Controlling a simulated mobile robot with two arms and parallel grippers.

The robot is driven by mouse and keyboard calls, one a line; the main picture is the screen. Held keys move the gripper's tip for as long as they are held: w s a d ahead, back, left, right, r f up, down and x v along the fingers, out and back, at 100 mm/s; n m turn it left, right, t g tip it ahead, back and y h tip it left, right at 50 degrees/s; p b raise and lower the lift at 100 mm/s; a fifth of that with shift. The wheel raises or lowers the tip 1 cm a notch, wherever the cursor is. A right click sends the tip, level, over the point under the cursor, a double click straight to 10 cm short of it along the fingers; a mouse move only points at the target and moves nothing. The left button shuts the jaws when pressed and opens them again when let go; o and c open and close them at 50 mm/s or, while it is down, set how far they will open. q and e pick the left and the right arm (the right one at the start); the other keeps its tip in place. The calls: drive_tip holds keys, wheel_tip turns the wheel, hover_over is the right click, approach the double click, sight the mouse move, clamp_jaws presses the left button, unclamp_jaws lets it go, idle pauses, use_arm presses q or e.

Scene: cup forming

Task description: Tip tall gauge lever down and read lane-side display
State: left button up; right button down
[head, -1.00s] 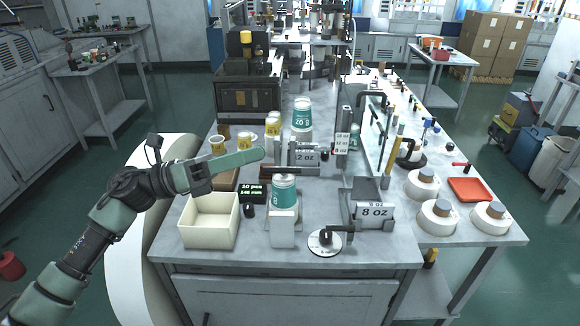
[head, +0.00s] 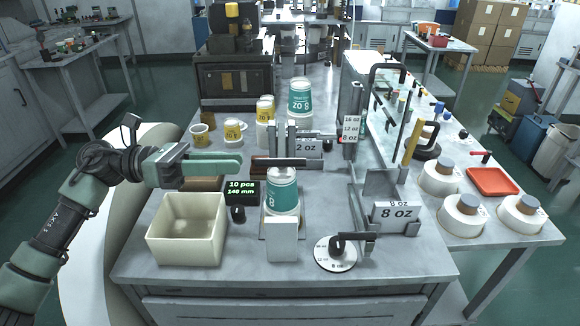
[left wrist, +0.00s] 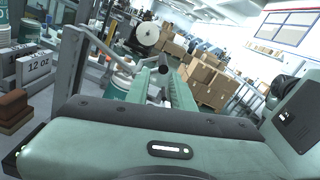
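The display (head: 241,190) reads "10 pcs" and what looks like "148 mm" in green. Just right of it, a teal cup stack (head: 283,192) stands on a white stand (head: 283,238). A dark lever bar (head: 300,162) lies about level at the height of the stack's top. My left gripper (head: 240,164) is left of the bar, above and behind the cream bin. In the left wrist view its two green fingers (left wrist: 162,92) stand apart with nothing clearly held between them. A grey upright (left wrist: 76,68) shows left of them there. My right gripper is out of view.
An empty cream bin (head: 186,258) stands at the front left. A round dial with a handle (head: 336,254) and an "8 oz" holder (head: 396,216) are to the right. Yellow cups (head: 233,130) and a tall teal stack (head: 300,97) stand behind.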

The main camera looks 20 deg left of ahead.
sight(292, 163)
use_arm(q)
drive_tip(key=shift+w+d+r, duration=0.1)
drive_tip(key=shift+w+d, duration=0.05)
drive_tip(key=shift+d, duration=0.2)
drive_tip(key=p+x, duration=0.4)
drive_tip(key=x, duration=0.6)
drive_tip(key=shift+d+r+p, duration=0.1)
drive_tip(key=shift+r+p, duration=0.05)
drive_tip(key=shift+p, duration=0.15)
drive_tip(key=shift+d, duration=0.55)
clamp_jaws()
